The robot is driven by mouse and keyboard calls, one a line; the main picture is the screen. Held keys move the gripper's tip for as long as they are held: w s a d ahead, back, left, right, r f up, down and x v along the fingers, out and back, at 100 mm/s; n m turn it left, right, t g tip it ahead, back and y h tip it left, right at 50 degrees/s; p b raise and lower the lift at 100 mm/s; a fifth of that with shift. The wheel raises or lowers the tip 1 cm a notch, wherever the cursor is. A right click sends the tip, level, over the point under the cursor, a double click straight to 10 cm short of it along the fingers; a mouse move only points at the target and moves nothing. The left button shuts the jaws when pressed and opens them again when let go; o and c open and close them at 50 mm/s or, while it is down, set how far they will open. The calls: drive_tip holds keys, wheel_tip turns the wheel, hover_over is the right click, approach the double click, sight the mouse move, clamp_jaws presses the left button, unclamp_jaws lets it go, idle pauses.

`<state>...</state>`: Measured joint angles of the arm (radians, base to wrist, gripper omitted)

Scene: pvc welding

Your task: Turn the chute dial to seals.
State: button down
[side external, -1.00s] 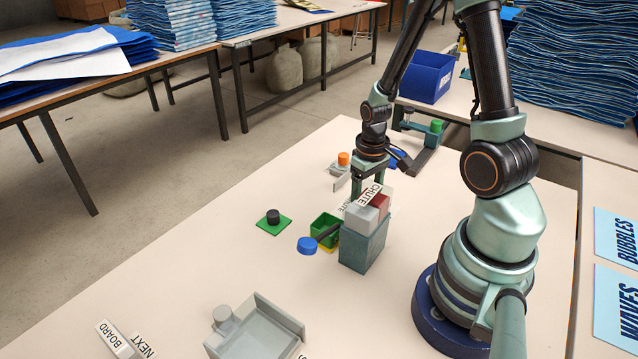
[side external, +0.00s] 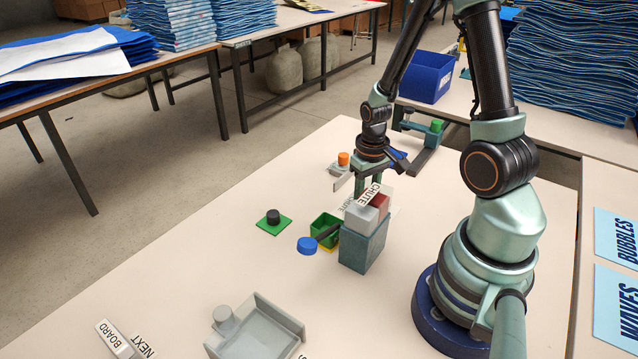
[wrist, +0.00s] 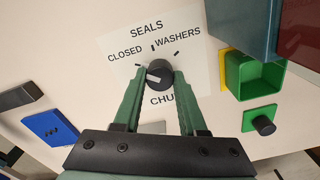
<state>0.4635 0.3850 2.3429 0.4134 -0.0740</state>
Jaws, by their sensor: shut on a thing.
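The chute dial (wrist: 160,75) is a black round knob with a white pointer mark on a white label plate (wrist: 197,92). The plate reads CLOSED at left, SEALS at top and WASHERS at right. The pointer mark faces left, nearest the CLOSED side. My gripper (wrist: 157,72) is shut on the dial, one green finger on each side of it. In the side view my gripper (side external: 361,183) is low over the table behind the chute block (side external: 364,245), which hides the dial and my fingertips.
A green bin (side external: 325,231) and a blue knob on an arm (side external: 307,246) stand left of the chute block. A green plate with a black knob (side external: 273,221) lies farther left. A grey tray (side external: 265,328) is in front. The table's left part is mostly clear.

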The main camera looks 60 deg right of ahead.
drive_tip(key=m, duration=0.5)
drive_tip(key=shift+m, duration=0.4)
idle(0.4)
drive_tip(key=shift+c, duration=2.3)
unclamp_jaws()
drive_tip(key=shift+r, duration=0.2)
wheel_tip(320, 180, up, 12)
drive_tip(key=shift+f, duration=0.1)
